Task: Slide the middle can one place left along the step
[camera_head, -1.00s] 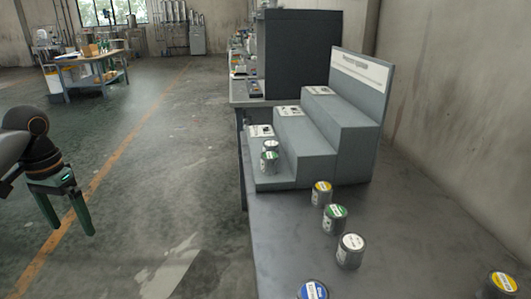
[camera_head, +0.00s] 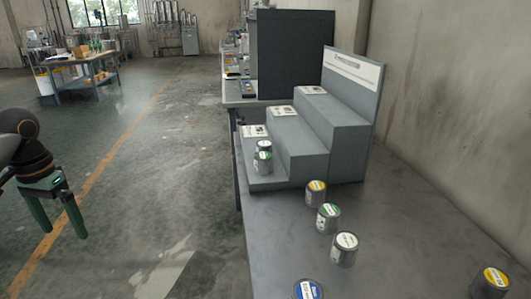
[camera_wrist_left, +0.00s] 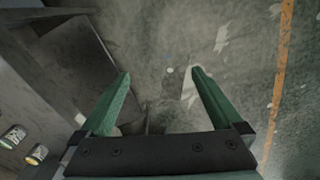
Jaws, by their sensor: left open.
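A grey stepped stand (camera_head: 304,157) is on the dark table. No third can shows on that step. My left gripper (camera_head: 65,233) is open and empty, over the floor well left of the table. Its two green fingers are apart in the left wrist view (camera_wrist_left: 161,73). My right gripper is not in view.
On the table before the stand are a yellow-lidded can (camera_head: 316,194), a green-lidded can (camera_head: 328,218), a white-lidded can (camera_head: 344,250) and a blue-lidded can (camera_head: 308,290). Another yellow-lidded can (camera_head: 489,284) is at right.

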